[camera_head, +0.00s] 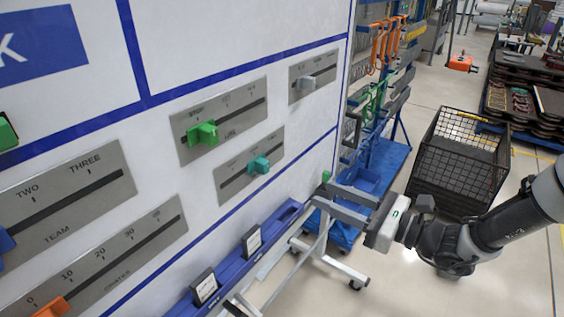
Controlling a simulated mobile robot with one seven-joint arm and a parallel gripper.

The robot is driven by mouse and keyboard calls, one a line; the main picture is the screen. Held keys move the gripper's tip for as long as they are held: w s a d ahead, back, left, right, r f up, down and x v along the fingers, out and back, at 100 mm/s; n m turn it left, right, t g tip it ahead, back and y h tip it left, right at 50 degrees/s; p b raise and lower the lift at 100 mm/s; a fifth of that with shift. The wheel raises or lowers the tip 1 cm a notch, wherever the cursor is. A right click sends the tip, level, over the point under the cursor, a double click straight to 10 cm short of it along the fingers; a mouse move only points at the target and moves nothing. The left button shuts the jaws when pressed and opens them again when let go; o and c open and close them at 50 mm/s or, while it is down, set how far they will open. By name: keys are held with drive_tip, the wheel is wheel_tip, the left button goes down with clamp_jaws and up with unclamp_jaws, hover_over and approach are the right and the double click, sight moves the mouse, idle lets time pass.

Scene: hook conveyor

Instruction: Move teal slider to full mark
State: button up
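The teal slider (258,165) sits in the dark slot of a grey plate (231,184) on the white board. It is right of the middle of its slot, with some slot free on both sides. The small lettering on this plate is too blurred to read, so I cannot tell which mark says full. My gripper (321,197) is to the right of the plate and lower in the picture, apart from the slider. Its two grey fingers point left toward the board with a gap between them, and nothing shows between them.
A green slider (203,133) sits on the plate above left, and a pale grey slider (307,82) on the plate above right. A blue ledge (225,263) with small black-framed cards runs below. A black wire crate (458,160) stands on the floor behind my arm.

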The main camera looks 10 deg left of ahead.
sight(268, 167)
drive_tip(key=p+x, duration=0.1)
drive_tip(key=x, duration=1.6)
drive_tip(key=shift+w+a+r, duration=0.1)
drive_tip(key=shift+w+a, duration=0.1)
drive_tip(key=shift+w, duration=0.05)
drive_tip(key=shift+c, duration=0.5)
drive_tip(key=shift+w, duration=0.1)
clamp_jaws()
